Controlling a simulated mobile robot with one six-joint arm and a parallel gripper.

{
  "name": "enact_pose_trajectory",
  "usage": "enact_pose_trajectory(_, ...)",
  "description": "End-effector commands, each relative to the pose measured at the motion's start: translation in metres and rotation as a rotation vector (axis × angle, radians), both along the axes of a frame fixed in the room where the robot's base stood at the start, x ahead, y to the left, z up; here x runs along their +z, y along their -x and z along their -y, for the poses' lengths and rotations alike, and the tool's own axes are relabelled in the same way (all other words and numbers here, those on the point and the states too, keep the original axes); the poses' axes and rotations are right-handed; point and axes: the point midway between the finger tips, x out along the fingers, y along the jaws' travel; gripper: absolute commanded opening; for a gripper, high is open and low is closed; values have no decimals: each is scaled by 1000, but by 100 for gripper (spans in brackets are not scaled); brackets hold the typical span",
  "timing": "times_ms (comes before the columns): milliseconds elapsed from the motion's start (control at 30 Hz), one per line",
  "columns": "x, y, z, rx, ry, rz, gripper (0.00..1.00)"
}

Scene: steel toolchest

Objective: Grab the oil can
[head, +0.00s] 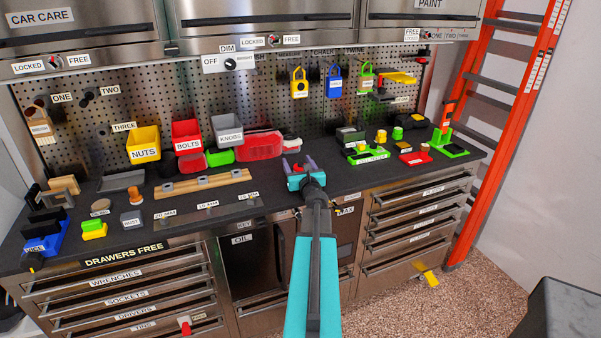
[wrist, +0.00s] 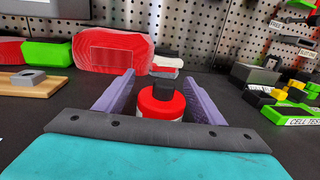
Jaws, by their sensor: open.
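A small container with a red shoulder, black cap and pale lower body, which looks like the oil can (wrist: 161,104), stands on the dark bench top in the wrist view. No label on it can be read. My gripper (wrist: 159,80) is open, with one purple finger on each side of the can. I cannot tell whether either finger touches it. The can's lower part is hidden behind my gripper's dark front edge.
A red case (wrist: 112,50) lies behind the can, with a pale item beside it. A wooden block strip (head: 202,184) is to the left. The green cell tester tray (head: 367,156) is to the right. A pegboard (head: 250,95) closes off the back.

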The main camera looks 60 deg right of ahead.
Motion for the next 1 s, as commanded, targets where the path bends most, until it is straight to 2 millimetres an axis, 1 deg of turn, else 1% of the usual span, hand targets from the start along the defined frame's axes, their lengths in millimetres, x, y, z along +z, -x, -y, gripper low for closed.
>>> enact_pose_trajectory(367, 0, 3, 3, -4, 0, 0, 63)
enact_pose_trajectory(400, 0, 3, 3, -4, 0, 0, 61)
enact_pose_trajectory(467, 0, 3, 3, -5, 0, 0, 51)
enact_pose_trajectory(600, 0, 4, 3, -5, 0, 0, 27)
enact_pose_trajectory(667, 0, 4, 3, -5, 0, 0, 17)
enact_pose_trajectory(1000, 2, 4, 3, -6, 0, 0, 16)
